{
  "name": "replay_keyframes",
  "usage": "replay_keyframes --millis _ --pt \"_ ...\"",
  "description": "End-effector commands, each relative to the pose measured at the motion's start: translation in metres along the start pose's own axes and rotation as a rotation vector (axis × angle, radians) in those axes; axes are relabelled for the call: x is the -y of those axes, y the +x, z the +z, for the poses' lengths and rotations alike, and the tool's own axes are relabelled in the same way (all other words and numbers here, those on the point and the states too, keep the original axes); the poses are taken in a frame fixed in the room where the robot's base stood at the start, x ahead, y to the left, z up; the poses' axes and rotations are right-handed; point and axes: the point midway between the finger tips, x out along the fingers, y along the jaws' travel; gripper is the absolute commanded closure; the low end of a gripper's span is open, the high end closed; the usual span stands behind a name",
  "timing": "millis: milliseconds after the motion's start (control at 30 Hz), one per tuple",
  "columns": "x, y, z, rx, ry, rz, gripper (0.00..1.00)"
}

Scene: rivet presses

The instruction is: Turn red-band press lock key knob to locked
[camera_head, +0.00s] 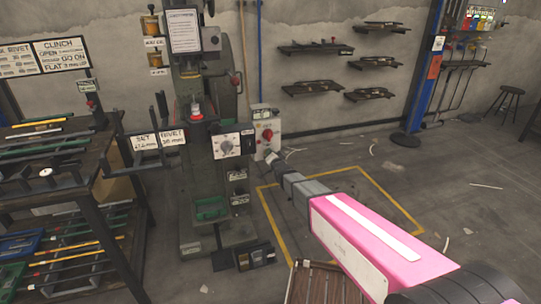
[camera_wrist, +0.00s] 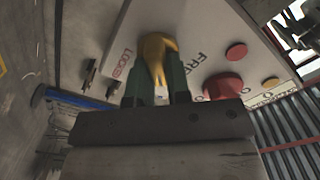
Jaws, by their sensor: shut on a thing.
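The yellow key knob (camera_wrist: 154,50) sits on a pale panel (camera_wrist: 190,22) in the wrist view. A red LOCKED label (camera_wrist: 122,63) is left of it and a dark FREE label (camera_wrist: 195,68) is right. My gripper (camera_wrist: 158,86) is shut on the knob, one green-tipped finger on each side. The fingers hide part of the knob, and I cannot tell exactly which label it points at. In the head view my gripper (camera_head: 274,156) reaches the lower part of a pale control box (camera_head: 259,142) right of the green press (camera_head: 207,80); the knob is hidden there.
A rack of rods (camera_head: 60,150) stands left of the press. A yellow floor outline (camera_head: 395,200) lies under my arm.

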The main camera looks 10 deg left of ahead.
Motion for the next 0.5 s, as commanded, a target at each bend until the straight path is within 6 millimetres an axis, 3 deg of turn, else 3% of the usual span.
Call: replay_keyframes --millis 500 --pt "-0.0049 -0.0003 0.0010 0.000 0.477 0.000 1.00"
